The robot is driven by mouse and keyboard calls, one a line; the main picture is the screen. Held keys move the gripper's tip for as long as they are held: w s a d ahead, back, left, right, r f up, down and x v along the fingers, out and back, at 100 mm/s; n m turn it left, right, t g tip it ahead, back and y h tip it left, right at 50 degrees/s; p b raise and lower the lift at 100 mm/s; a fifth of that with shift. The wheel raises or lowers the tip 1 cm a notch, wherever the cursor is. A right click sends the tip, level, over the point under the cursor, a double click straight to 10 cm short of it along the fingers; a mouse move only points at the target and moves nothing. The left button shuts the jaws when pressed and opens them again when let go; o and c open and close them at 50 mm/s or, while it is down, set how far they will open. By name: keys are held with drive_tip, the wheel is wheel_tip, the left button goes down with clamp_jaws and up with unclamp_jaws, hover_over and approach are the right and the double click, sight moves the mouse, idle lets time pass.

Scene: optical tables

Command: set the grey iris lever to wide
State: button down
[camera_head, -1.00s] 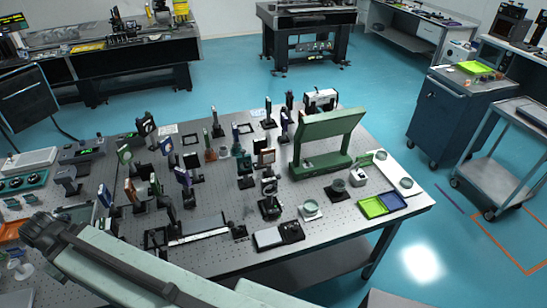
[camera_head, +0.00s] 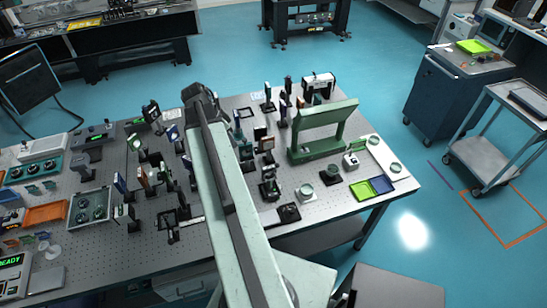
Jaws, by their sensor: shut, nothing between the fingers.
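Several small optics on posts stand on the perforated optical table (camera_head: 130,255). A small grey round mount (camera_head: 268,173) stands just right of my arm. I cannot tell whether it is the grey iris, and no lever can be made out at this size. My pale green arm reaches from the bottom edge across the table to a dark joint near the table's far side. It hides a strip of the table behind it. My gripper's fingers are not visible.
A green bridge-shaped frame (camera_head: 322,149) stands on the right half of the table. Green and blue trays (camera_head: 372,189) lie near its right front corner. Control boxes and an orange tray (camera_head: 46,214) crowd the left. Blue floor is open to the right, before a dark cabinet (camera_head: 446,105) and cart.

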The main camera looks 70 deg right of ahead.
drive_tip(key=s+d+m+g, duration=0.1)
drive_tip(key=s+d+m, duration=0.35)
drive_tip(key=s, duration=0.45)
drive_tip(key=b, duration=1.3)
hover_over(275, 168)
wheel_tip(275, 168, down, 12)
drive_tip(key=shift+w, duration=0.45)
drive_tip(key=shift+d, duration=0.1)
